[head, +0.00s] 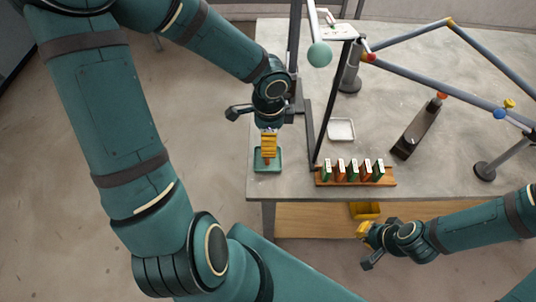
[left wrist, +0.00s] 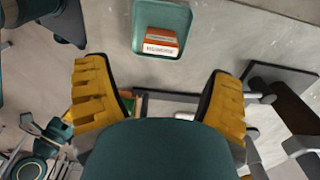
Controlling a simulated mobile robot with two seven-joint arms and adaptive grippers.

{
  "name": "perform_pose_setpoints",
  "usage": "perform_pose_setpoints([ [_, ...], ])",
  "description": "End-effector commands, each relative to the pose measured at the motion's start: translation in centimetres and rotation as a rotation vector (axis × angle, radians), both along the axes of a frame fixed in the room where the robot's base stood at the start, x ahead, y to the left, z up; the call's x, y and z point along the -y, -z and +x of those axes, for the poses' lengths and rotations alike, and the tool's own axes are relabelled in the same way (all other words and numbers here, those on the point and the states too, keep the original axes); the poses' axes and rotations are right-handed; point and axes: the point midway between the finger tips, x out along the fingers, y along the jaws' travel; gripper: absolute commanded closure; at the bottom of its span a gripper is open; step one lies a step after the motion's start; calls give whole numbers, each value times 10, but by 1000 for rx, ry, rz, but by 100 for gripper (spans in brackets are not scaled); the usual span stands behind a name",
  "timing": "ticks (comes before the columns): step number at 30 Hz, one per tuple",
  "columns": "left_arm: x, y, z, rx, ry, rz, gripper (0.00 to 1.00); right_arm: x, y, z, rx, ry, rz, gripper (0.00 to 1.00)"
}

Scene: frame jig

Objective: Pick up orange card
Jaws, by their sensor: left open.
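An orange card (left wrist: 160,42) with a white printed label lies in a green tray (left wrist: 140,30), seen in the left wrist view. In the head view the green tray (head: 259,165) sits at the table's left front corner, and my left gripper hides much of it. My left gripper (head: 268,150) is above the tray, fingers pointing down; its yellow fingers are wide apart and empty in the left wrist view (left wrist: 158,75). My right gripper (head: 363,231) is in front of the table at the lower right, away from the card; its finger gap does not show clearly.
A wooden rack (head: 391,183) holds several green and orange cards upright at the table's front edge. A white tray (head: 341,129), a dark block (head: 418,128) and a frame of grey bars (head: 430,87) stand behind.

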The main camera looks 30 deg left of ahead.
Motion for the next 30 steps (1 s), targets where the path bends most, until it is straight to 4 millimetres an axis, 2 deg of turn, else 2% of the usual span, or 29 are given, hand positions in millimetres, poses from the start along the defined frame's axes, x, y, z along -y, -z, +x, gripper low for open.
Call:
perform_pose_setpoints([
  [1,0,9,0,-2,1,0,17,0,5,-1,-2,-2,0,100],
  [3,0,15,0,-1,1,-1,17,0,7,-2,-4,-4,1,100],
  [8,0,23,-1,0,0,-1,17,-1,9,-3,-6,-6,2,100],
  [18,-4,67,-3,0,1,0,17,-2,28,-9,-19,-15,5,100],
  [28,-4,70,-3,2,-1,1,18,-2,28,-9,-21,-17,5,100],
  [30,-4,70,-2,2,-1,1,42,-2,28,-9,-21,-17,5,100],
])
